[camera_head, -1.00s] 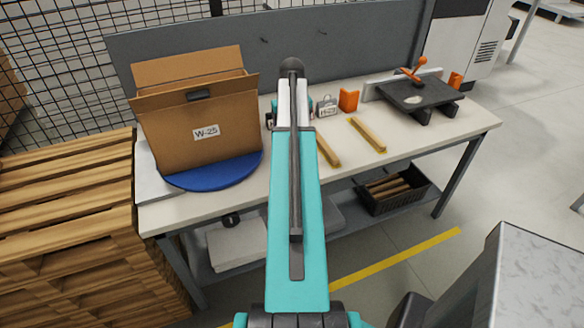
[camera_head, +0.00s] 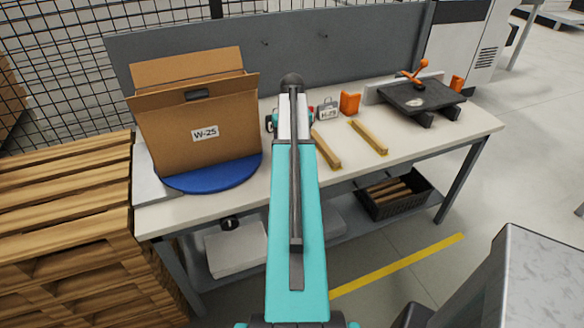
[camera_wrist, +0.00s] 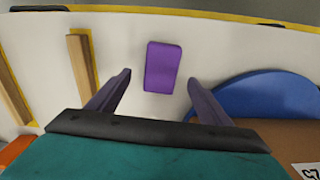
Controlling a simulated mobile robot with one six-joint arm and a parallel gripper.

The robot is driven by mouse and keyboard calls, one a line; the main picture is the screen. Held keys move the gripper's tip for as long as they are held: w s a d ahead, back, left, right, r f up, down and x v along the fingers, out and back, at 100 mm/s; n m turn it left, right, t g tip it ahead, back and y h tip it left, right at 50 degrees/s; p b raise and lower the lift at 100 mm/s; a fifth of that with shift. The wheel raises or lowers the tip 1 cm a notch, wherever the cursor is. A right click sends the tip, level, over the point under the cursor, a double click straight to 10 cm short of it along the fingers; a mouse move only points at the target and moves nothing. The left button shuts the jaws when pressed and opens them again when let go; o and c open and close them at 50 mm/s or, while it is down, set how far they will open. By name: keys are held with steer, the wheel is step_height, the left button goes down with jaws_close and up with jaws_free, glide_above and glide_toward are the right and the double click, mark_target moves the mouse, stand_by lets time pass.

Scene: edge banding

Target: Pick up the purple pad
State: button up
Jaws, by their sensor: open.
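The purple pad (camera_wrist: 163,67) lies flat on the white worktable in the wrist view. It is a small rounded rectangle, a little beyond my fingertips and between their lines. My gripper (camera_wrist: 158,80) is open and empty, with one finger to the left of the pad and one to the right, both apart from it. In the head view my own arm hides the pad and my gripper.
A blue disc (camera_head: 222,178) under a cardboard box (camera_head: 195,140) lies right of the pad in the wrist view. A wooden strip (camera_wrist: 81,65) lies to its left. An orange block (camera_head: 350,103) and a dark clamp fixture (camera_head: 420,95) stand farther right on the worktable (camera_head: 360,170).

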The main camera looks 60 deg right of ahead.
steer(key=shift+w+f+b, duration=0.15)
steer(key=shift+f+b, duration=1.7)
steer(key=shift+f, duration=0.75)
steer(key=c, duration=1.1)
